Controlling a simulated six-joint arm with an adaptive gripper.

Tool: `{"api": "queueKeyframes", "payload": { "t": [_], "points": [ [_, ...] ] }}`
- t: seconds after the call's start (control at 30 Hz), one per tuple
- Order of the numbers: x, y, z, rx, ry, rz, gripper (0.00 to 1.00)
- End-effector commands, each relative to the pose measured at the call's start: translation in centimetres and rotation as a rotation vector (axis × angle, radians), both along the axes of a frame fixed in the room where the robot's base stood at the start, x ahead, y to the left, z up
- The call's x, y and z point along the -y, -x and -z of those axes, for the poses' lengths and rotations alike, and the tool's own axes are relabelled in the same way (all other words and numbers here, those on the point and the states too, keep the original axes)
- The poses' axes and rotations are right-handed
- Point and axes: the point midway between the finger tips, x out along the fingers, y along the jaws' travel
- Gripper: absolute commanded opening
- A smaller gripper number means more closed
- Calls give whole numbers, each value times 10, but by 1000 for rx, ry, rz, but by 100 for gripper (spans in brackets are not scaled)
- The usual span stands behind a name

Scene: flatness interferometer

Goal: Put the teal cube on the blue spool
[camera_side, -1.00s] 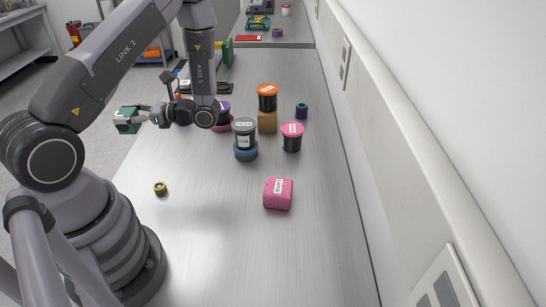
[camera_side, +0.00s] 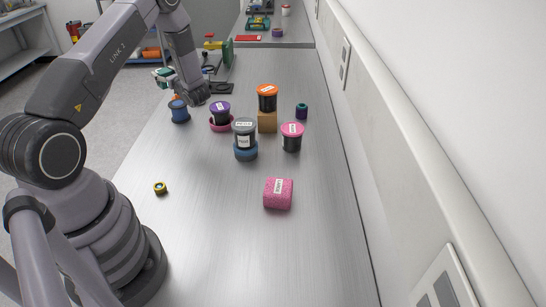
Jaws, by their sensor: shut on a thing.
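The teal cube (camera_side: 161,73) is small in the view, at the end of my gripper (camera_side: 170,78), which is shut on it. My gripper and the cube are at the far left of the bench, in the air, partly hidden by my arm. A blue spool (camera_side: 179,114) stands upright near the bench's left edge, below my gripper in the picture, with an orange-brown patch at its top. The cube is apart from the spool.
A purple-lidded jar (camera_side: 220,107), a grey-lidded jar (camera_side: 244,132), an orange-lidded jar (camera_side: 267,97) and a pink-lidded jar (camera_side: 292,138) stand mid-bench. A pink block (camera_side: 278,194) and a yellow ring (camera_side: 160,188) lie nearer. The front of the bench is clear.

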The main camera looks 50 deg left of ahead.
Motion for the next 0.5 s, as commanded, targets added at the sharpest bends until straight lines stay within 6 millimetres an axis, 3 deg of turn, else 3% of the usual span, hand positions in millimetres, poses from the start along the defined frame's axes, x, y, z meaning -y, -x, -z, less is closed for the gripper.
{"api": "queueKeyframes", "payload": {
  "t": [0.1, 0.3, 0.5],
  "points": [
    [-21, -18, 20, 0, 0, -3, 7],
    [-41, -37, 53, 1, -1, -1, 7],
    [-49, -45, 65, 0, 0, -2, 7]
  ]
}}
